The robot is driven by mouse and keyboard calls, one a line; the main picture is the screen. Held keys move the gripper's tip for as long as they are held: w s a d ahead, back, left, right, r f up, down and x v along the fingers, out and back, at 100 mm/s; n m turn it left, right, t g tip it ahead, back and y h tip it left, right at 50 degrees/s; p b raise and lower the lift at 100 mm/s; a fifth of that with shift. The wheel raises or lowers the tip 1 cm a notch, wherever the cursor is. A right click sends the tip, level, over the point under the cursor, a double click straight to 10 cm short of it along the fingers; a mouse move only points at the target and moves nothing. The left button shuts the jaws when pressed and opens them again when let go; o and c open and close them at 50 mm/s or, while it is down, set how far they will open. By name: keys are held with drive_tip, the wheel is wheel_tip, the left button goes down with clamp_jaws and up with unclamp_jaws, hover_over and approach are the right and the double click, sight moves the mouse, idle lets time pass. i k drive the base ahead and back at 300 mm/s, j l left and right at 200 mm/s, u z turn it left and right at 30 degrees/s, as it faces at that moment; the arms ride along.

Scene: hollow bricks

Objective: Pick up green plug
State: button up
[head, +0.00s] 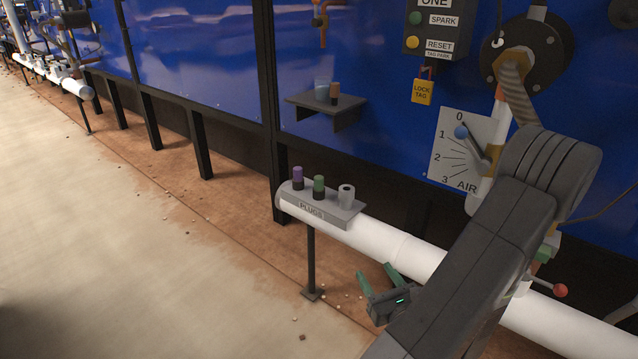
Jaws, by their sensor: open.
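The green plug (319,187) stands upright on a grey shelf labelled PLUGS (325,213), its lower part dark. A purple plug (298,178) stands to its left and a grey hollow plug (346,195) to its right. My gripper (376,272) is low in front of the white pipe, below and to the right of the shelf. Its two green fingers are apart with nothing between them. My arm hides part of the pipe and the area behind it.
The shelf sits on a white pipe (390,242) held by a dark post (311,262). A small wall shelf (326,101) with two cups is behind. An air dial (455,153), a lever with a red knob (560,290) and a control box are at right. The floor at left is open.

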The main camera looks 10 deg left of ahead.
sight(318, 179)
drive_tip(key=i+j+z, duration=0.15)
drive_tip(key=j, duration=0.2)
drive_tip(key=i+j+z, duration=0.15)
drive_tip(key=j, duration=0.2)
drive_tip(key=i+j+z, duration=0.1)
drive_tip(key=j, duration=0.25)
drive_tip(key=i+j, duration=0.45)
drive_tip(key=z, duration=0.05)
